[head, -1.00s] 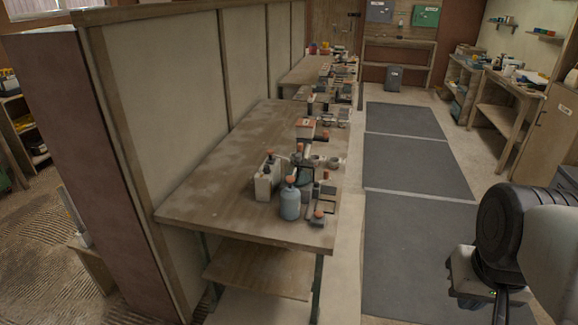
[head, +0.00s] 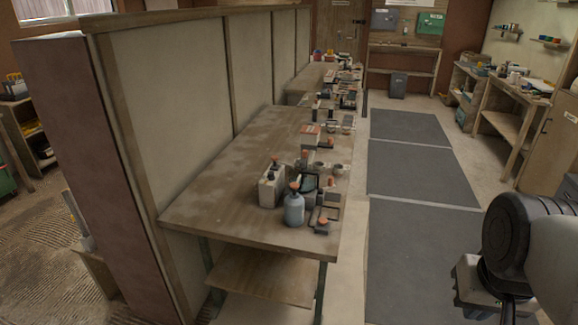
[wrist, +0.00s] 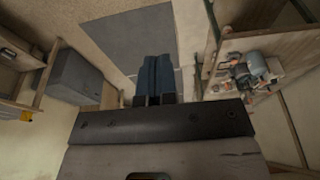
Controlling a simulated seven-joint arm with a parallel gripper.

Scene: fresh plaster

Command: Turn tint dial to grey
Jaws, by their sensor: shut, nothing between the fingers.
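My gripper (wrist: 155,58) shows in the wrist view as two dark blue fingers side by side, shut and empty, over the floor. In the head view my arm is at the lower right, away from the near workbench (head: 215,200). I cannot pick out a tint dial or its grey mark for sure. On the bench's right end stand a blue-grey bottle (head: 293,210) with an orange top, a pale canister (head: 269,191) and a small dark item with an orange top (head: 323,224). The same cluster shows small at the right of the wrist view.
A tall panelled partition (head: 175,100) stands behind the bench. Dark floor mats (head: 410,225) run along an open aisle between the bench and my arm. Shelves and another table (head: 505,118) line the right wall. A grey cabinet (wrist: 80,76) is at the left of the wrist view.

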